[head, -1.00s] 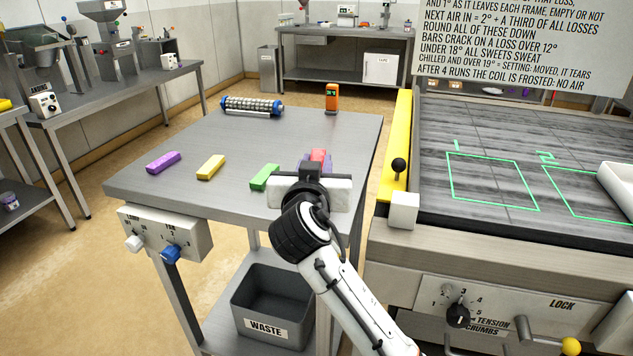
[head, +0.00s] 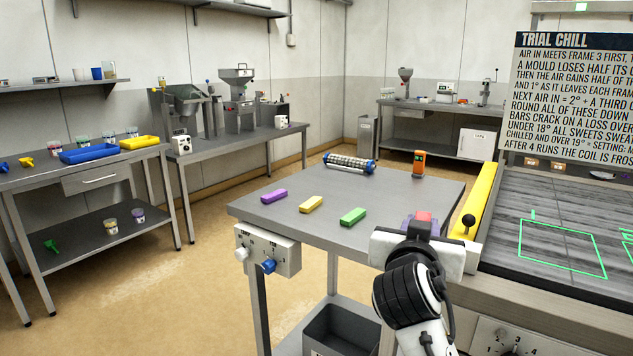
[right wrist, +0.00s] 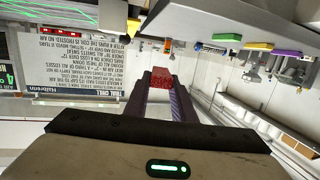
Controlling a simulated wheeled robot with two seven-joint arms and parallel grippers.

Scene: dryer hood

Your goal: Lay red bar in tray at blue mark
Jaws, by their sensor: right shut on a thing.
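My right gripper (head: 420,228) is shut on the red bar (head: 423,217), whose end shows above the wrist. In the right wrist view the red bar (right wrist: 160,75) sits between the two fingers (right wrist: 162,88). Two shallow trays lie on the left-hand bench: a blue tray (head: 88,153) and, farther right, a yellow tray (head: 139,143). I cannot make out a blue mark at either. My left gripper is not in view.
A purple bar (head: 274,196), a yellow bar (head: 311,204) and a green bar (head: 353,216) lie on the steel table (head: 270,212). Floor (head: 140,270) between bench and table is clear.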

